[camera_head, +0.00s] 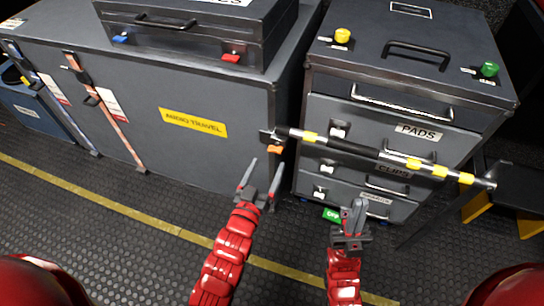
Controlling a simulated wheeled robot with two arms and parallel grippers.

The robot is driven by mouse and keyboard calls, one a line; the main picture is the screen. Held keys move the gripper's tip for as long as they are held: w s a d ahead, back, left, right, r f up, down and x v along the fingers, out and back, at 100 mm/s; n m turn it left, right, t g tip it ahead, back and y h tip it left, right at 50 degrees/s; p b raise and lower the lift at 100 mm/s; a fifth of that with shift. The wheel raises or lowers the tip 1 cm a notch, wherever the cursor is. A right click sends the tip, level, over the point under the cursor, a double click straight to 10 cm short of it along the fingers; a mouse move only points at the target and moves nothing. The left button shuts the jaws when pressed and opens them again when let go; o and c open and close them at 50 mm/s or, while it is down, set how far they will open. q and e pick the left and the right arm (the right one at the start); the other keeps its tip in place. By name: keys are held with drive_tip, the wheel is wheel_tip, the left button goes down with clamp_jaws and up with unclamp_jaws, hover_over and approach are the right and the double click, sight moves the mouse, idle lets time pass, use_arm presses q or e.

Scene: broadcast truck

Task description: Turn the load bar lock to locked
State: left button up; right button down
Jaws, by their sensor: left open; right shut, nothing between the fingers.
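The load bar (357,149), black and silver with yellow bands, runs across the front of a grey drawer cabinet. Its left end meets the grey case, where a small bracket with an orange piece (276,149) sits; this looks like the lock, but its setting is too small to read. My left gripper (262,172) is open and empty, just below and left of the orange piece, apart from it as far as I can tell. My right gripper (355,205) is shut and empty, in front of the lower drawers, below the bar.
The grey case (225,165) carries a yellow label and stands left of the drawer cabinet (340,80). A black case (200,30) lies on top of it. A yellow floor line (130,220) crosses the open dark floor. A green tag (331,214) is near the cabinet's base.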

sight(274, 152)
use_arm(q)
drive_tip(key=x, duration=0.4)
drive_tip(key=shift+f, duration=0.1)
drive_tip(key=shift+w+d+b, duration=0.15)
drive_tip(key=shift+w+b, duration=0.15)
drive_tip(key=shift+w, duration=0.15)
